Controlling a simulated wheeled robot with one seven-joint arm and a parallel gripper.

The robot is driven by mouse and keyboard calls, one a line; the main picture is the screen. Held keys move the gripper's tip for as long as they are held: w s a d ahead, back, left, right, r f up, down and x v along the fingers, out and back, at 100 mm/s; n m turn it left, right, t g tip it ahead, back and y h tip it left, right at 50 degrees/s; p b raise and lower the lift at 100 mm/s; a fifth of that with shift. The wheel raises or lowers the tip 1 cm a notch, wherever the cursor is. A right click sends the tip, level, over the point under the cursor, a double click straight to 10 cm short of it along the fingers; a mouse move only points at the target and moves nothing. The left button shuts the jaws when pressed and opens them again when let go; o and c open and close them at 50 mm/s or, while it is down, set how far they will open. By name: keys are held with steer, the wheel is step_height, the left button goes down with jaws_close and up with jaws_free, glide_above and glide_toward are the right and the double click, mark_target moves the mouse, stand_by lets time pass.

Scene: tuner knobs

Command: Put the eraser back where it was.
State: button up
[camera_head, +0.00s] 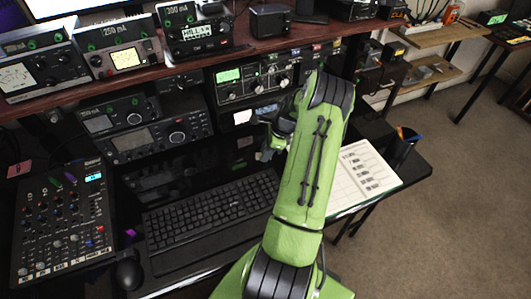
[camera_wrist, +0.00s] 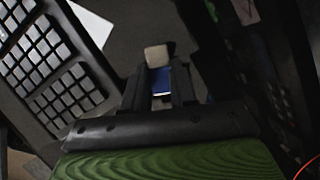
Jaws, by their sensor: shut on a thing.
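In the wrist view, the eraser (camera_wrist: 157,56), with a white end and a blue sleeve, is between the two dark fingers of my gripper (camera_wrist: 161,82). The fingers are shut on it, and the white end sticks out past the fingertips. The keyboard is beside it to the left in that view. In the head view, my green arm reaches over the desk toward the radios, and its forearm hides most of my gripper. The eraser cannot be made out there. I cannot tell how high it is above the desk.
The black keyboard (camera_head: 210,212) lies in front, with a mouse (camera_head: 129,273) and a mixer (camera_head: 62,232) at left. An open notebook (camera_head: 372,168) and a pen cup (camera_head: 404,146) are at right. Radio units (camera_head: 254,80) stand behind, under a wooden shelf (camera_head: 262,50).

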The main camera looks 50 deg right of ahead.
steer(key=o, duration=0.9)
steer(key=shift+o, duration=0.2)
steer(key=p+v, duration=0.3)
steer(key=v, duration=0.9)
steer(key=w+a+r+n+g+h, duration=0.1)
steer(key=w+a+r+n, duration=0.2)
steer(key=a+r+n, duration=0.6)
steer(key=w+a+r+n+g+h, duration=0.1)
steer(key=w+a+r+n+h, duration=0.2)
steer(key=a+r, duration=0.65)
steer(key=s+a+r+n+t, duration=0.1)
steer(key=s+a+n+t, duration=0.1)
steer(key=s+a+n, duration=0.5)
steer(key=s+a+r+n+t+y, duration=0.1)
steer(key=s+a+n+t, duration=0.1)
steer(key=s+a+n, duration=0.5)
steer(key=a+n, duration=0.2)
steer(key=a, duration=0.4)
steer(key=shift+r+n, duration=0.2)
steer(key=shift+n, duration=0.1)
